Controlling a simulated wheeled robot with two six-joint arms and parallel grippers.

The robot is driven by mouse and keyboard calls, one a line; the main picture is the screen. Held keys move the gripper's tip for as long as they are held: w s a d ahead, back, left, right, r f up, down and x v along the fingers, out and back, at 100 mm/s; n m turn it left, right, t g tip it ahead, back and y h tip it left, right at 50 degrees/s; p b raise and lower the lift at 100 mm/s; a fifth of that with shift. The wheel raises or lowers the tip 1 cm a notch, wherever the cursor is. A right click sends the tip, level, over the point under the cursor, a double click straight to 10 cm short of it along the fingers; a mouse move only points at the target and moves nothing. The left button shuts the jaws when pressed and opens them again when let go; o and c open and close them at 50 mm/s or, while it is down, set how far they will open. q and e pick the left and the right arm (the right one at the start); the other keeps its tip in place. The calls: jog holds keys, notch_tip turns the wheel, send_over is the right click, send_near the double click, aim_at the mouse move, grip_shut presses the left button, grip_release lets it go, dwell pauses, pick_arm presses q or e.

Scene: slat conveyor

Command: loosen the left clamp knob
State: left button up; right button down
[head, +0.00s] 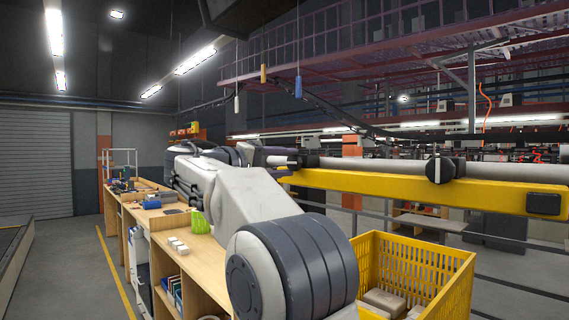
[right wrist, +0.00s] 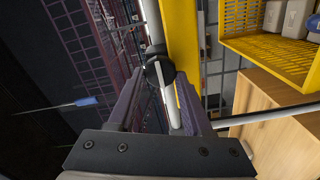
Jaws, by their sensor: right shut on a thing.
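The left clamp knob (right wrist: 158,70) is a round black knob with a pale line across it, on a pale bar beside a yellow beam. In the right wrist view it sits between the fingertips of my right gripper (right wrist: 160,82), which is shut on it. In the head view my right arm reaches to the left part of the yellow beam (head: 400,190), and the arm and gripper (head: 283,160) mostly hide this knob. Another black clamp knob (head: 440,170) with a pale line sits farther right on the bar. My left gripper is not in view.
A yellow crate (head: 440,262) with several pale blocks stands below the beam. A wooden bench (head: 190,262) with small white boxes and a green holder (head: 199,221) runs along the left. Hanging handles, one blue (head: 298,87), are above. Open floor lies at far left.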

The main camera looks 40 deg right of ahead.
jog(key=shift+c, duration=1.6)
grip_release()
jog(key=a+b, duration=0.1)
jog(key=a, duration=0.9)
jog(key=shift+s+a+b, duration=0.25)
jog(key=shift+s+b, duration=0.15)
